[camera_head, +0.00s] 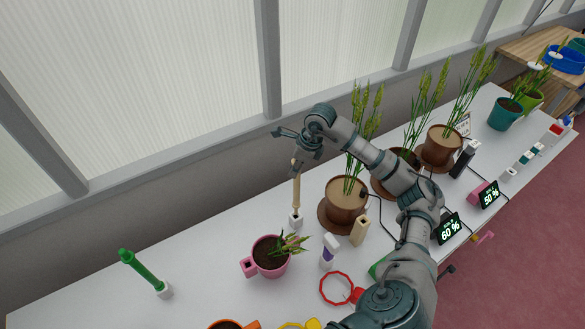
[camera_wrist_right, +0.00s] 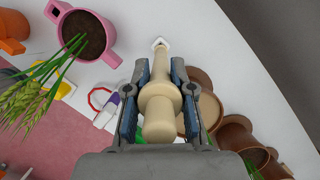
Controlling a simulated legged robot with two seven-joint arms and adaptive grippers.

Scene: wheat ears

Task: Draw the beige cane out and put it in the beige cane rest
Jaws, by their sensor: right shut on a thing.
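The beige cane (camera_head: 297,190) stands about upright, its lower end at a small white holder (camera_head: 296,219). I cannot tell how deep it sits there. My right gripper (camera_head: 298,160) is shut on the upper part of the cane from above. In the right wrist view the cane (camera_wrist_right: 159,95) runs between both fingers of the gripper (camera_wrist_right: 158,105), toward the white holder (camera_wrist_right: 160,43). A beige block with a dark opening on top, seemingly the beige cane rest (camera_head: 360,231), stands to the right, beside a brown pot. My left gripper is not in view.
A brown pot of wheat (camera_head: 346,205) stands close right of the cane. A pink pot (camera_head: 270,262) and a white bottle (camera_head: 329,250) are in front. A green cane (camera_head: 143,272) leans in another holder at the left. The table's left part is mostly clear.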

